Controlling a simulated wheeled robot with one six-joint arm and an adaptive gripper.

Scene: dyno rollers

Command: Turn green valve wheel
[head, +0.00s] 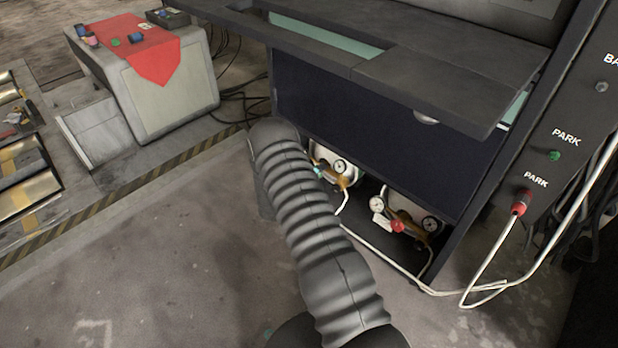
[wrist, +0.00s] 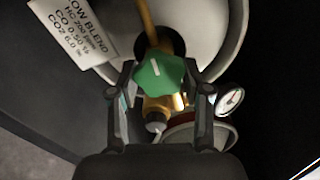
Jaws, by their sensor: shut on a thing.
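The green valve wheel (wrist: 158,82) with a white mark sits on a brass valve (wrist: 160,104) at the mouth of a pale gas cylinder (wrist: 206,28) in the wrist view. My gripper (wrist: 162,72) has a finger on each side of the wheel and is shut on it. In the head view my dark ribbed arm reaches down to the low bay under the cabinet and hides the gripper and most of the wheel.
A label (wrist: 75,30) reading "LOW BLEND" hangs at left, and a gauge (wrist: 230,99) is at right. Another cylinder valve with a red wheel (head: 397,226) stands beside it under the dark cabinet (head: 370,130). A pale hose (head: 380,252) runs along the floor. Open floor lies left.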

